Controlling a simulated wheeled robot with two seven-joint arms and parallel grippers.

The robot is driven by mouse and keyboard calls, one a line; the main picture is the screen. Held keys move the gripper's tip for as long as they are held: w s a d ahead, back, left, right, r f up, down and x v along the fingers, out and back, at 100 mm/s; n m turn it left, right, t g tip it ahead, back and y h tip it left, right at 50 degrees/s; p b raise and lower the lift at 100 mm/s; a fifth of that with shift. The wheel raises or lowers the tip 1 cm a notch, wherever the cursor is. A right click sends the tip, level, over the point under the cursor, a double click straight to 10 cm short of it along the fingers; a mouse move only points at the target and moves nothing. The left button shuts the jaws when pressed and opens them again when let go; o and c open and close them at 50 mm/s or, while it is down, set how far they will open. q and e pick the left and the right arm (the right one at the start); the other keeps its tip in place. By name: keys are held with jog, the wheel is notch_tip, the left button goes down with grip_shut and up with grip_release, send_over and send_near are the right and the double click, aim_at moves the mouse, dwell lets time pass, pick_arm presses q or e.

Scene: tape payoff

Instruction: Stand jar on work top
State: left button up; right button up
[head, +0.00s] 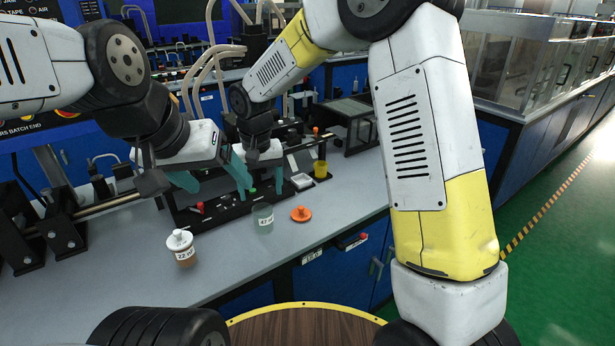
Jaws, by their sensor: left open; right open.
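A clear greenish jar (263,218) with a white label stands upright and lidless on the grey work top (240,258). A second jar (184,250), with a white lid and brownish contents, stands upright to its left, near the front edge. An orange lid (301,214) lies to the right of the clear jar. My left gripper (218,186) is open, behind and left of the clear jar, with teal fingers. My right gripper (264,182) is open above and behind the clear jar.
A black tray (225,213) with small parts lies behind the jars. A yellow cup (320,170) and a small white dish (301,181) stand at the back right. Black brackets (62,232) and a rail stand at the left. The front-left work top is clear.

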jog(key=s+d+r+m+t+y, duration=0.1)
jog(key=s+d+r, duration=0.2)
jog(key=d+r, duration=0.35)
jog(key=s+d+r+t, duration=0.1)
jog(key=s+d+r, duration=0.3)
jog(key=d+r, duration=0.3)
jog(key=s+d+r+m+t, duration=0.1)
jog(key=s+d+r+t, duration=0.1)
jog(key=s+d, duration=0.9)
jog(key=shift+s+d+r+m+t+y, duration=0.2)
jog(key=shift+s+r+m+t+y, duration=0.15)
jog(key=shift+s, duration=0.9)
jog(key=shift+a, duration=0.1)
